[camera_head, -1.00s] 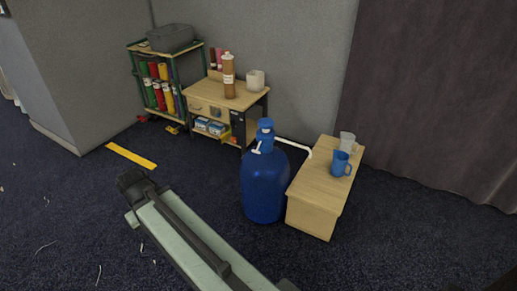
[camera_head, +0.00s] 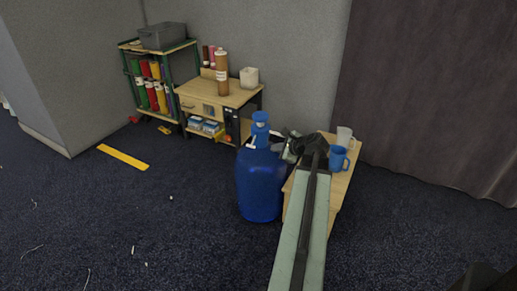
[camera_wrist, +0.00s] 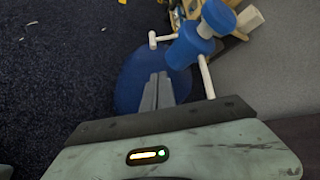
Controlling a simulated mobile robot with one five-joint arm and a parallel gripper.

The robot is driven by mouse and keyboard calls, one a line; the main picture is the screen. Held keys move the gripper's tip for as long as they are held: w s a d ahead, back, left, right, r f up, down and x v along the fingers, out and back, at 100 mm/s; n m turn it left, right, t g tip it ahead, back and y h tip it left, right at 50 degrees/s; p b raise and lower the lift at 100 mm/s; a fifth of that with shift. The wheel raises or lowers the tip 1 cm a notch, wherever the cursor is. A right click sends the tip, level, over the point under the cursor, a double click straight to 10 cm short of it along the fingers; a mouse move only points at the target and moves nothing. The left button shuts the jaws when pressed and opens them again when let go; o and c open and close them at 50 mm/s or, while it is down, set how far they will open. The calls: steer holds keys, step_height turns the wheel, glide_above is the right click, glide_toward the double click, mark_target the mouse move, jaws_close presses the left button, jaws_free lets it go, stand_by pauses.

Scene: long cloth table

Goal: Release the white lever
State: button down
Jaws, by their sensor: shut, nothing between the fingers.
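A large blue bottle (camera_head: 260,182) stands on the floor with a blue pump head (camera_head: 260,132) on its neck. In the wrist view, the white lever (camera_wrist: 162,38) sticks out to the left of the pump head (camera_wrist: 190,46). A white spout (camera_wrist: 207,76) leaves its other side. In the head view the lever (camera_head: 250,143) is small and partly unclear, and my arm and gripper hide the spout. My gripper (camera_head: 291,147) is just right of the bottle's neck. In the wrist view my gripper (camera_wrist: 161,78) is shut and empty, its fingers over the bottle's shoulder, apart from the lever.
A wooden bench (camera_head: 340,182) right of the bottle carries a blue mug (camera_head: 338,158) and a pale cup (camera_head: 345,137). A wooden side table (camera_head: 235,94) and a green shelf (camera_head: 130,75) stand along the back wall. The floor at left is mostly clear.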

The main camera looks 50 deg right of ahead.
mark_target(253, 141)
steer(key=shift+s+d+r+m, duration=0.2)
steer(key=shift+s+d+m, duration=0.2)
steer(key=shift+s+d, duration=0.15)
steer(key=b+x, duration=0.5)
steer(key=x, duration=0.5)
steer(key=shift+d+f+b, duration=0.15)
steer(key=shift+f+b, duration=0.1)
steer(key=shift+b, duration=0.15)
steer(key=shift+w+a+r+p, duration=0.55)
steer(key=shift+w+r, duration=0.05)
steer(key=shift+w, duration=0.15)
steer(key=shift+w+a+r+p, duration=0.55)
steer(key=shift+w, duration=0.25)
